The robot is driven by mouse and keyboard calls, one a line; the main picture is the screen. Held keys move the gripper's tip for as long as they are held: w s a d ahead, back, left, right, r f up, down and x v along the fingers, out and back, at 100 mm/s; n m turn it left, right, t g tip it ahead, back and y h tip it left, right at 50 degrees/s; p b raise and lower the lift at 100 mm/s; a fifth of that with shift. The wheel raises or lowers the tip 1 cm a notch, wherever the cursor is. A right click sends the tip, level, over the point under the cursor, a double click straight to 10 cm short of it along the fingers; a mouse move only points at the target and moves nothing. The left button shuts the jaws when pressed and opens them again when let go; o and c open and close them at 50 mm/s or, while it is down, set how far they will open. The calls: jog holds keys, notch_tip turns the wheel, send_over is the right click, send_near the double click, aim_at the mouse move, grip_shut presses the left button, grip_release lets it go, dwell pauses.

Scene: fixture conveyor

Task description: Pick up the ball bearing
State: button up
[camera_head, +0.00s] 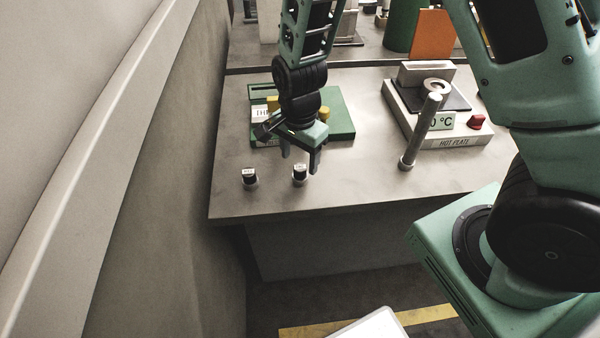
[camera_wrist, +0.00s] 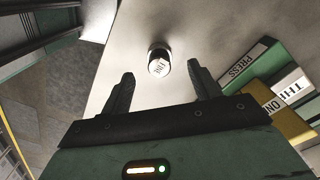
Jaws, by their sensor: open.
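A pale metal ring that looks like the ball bearing (camera_head: 446,84) lies on the dark top of the hot plate (camera_head: 455,139) in the head view; a grey rod partly covers its front. The ring does not show in the wrist view. My gripper (camera_head: 300,166) is open and points down near the front of the table, well left of the hot plate. In the wrist view this vial (camera_wrist: 159,62) shows between the open fingers (camera_wrist: 161,74), with nothing gripped.
A second labelled vial (camera_head: 250,178) stands to the left. A green press board (camera_head: 342,122) lies behind my gripper. The upright grey rod (camera_head: 421,135) stands before the hot plate. An orange panel (camera_head: 433,35) stands behind. The table between board and hot plate is clear.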

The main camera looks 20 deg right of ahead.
aim_at(300, 167)
jog(key=shift+d+f+p, duration=0.1)
jog(key=shift+f+p, duration=0.55)
jog(key=shift+f, duration=1.95)
jog(key=shift+c, duration=0.3)
jog(key=c, duration=1.2)
jog(key=shift+c, duration=0.2)
jog(key=shift+r, duration=0.1)
notch_tip(300, 167, up, 10)
jog(key=shift+f+b, duration=0.1)
jog(key=shift+b, duration=0.45)
